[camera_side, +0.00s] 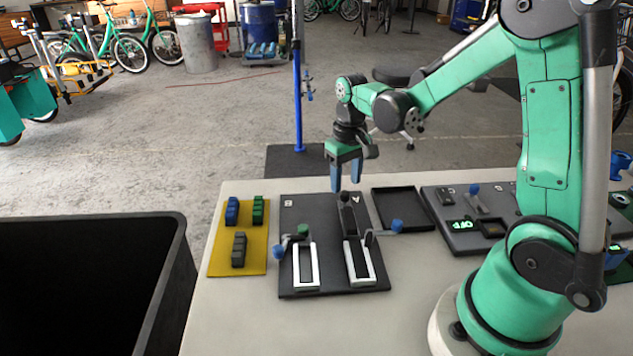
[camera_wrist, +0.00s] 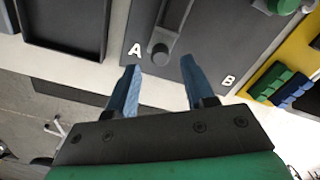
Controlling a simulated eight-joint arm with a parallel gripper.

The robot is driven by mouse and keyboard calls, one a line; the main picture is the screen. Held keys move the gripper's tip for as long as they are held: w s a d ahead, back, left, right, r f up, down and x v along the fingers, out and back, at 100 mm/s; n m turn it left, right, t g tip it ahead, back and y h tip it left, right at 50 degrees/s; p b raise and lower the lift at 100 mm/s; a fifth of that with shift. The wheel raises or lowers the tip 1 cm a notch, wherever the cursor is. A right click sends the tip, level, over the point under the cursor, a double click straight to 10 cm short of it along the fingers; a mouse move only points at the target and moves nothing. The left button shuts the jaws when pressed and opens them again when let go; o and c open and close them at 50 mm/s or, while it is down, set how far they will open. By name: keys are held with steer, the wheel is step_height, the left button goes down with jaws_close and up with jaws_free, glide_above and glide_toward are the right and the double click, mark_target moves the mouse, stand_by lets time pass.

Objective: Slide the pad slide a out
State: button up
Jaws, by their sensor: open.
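A dark board (camera_side: 335,285) on the table carries two stations marked A and B. At A, a dark grey sliding bar (camera_side: 348,217) with a round knob lies at the board's far edge, above a white-framed pad slot (camera_side: 369,276). In the wrist view the knob end of this bar (camera_wrist: 160,52) shows beside the letter A. My gripper (camera_side: 346,182) hangs over the far edge of the board, close to A. Its two blue fingers also show in the wrist view (camera_wrist: 160,70), open and empty, pointing at either side of the knob. I cannot tell their height above it.
At B is another white frame (camera_side: 315,268) with blue and green knobs. A blue knob (camera_side: 397,225) juts right of A. A yellow mat (camera_side: 222,262) with several blocks lies left, a black tray (camera_side: 428,219) right. A black bin (camera_side: 165,270) stands front left.

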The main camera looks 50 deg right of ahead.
steer(key=shift+r, duration=2.35)
steer(key=s+a+r+n+t, duration=0.1)
steer(key=s+a+r+t, duration=0.1)
steer(key=a, duration=0.3)
steer(key=s+a+r+n+t, duration=0.2)
steer(key=a+t, duration=0.3)
steer(key=shift+s, duration=0.4)
